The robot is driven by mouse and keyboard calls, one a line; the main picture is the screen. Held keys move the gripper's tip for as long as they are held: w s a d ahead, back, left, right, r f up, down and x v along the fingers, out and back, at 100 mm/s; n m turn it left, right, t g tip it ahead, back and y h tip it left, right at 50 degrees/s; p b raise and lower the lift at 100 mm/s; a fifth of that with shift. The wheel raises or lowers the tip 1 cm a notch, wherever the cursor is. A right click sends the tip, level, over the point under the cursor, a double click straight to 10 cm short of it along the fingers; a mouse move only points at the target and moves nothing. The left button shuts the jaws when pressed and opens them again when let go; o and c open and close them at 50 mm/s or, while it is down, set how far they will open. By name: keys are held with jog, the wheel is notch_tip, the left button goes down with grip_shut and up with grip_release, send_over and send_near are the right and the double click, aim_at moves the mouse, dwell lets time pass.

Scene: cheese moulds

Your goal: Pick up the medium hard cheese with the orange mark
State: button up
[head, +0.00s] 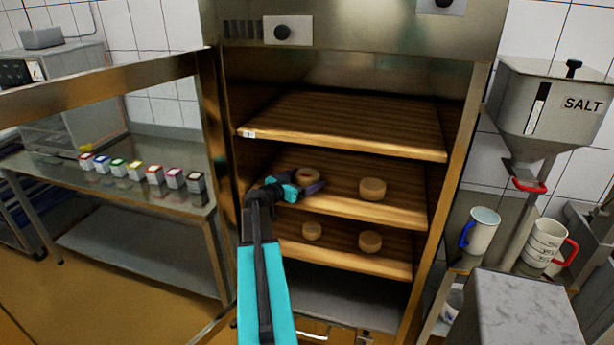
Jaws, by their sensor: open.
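A pale round cheese (308,174) with a faint reddish-orange mark on top lies on the middle wooden shelf (345,208) of the open cabinet. Its size class and the exact mark colour are hard to tell. My gripper (315,187) is open at that cheese's near side and overlaps its lower edge in the head view. I cannot tell whether they touch. A second cheese (372,189) stands to the right on the same shelf. A smaller cheese (312,230) and a larger one (370,242) stand on the lower shelf; I see no clear marks on these three.
The upper shelf (345,125) is empty and lies above my gripper. The cabinet's open glass door (208,130) stands to the left. Several coloured small pots (135,170) line a steel table behind it. A salt hopper (545,110) and mugs (480,230) are at right.

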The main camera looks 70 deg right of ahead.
jog(key=shift+s+d+f, duration=0.15)
jog(key=shift+s+d, duration=0.1)
jog(key=shift+d, duration=0.35)
jog(key=shift+c, duration=0.3)
jog(key=c, duration=1)
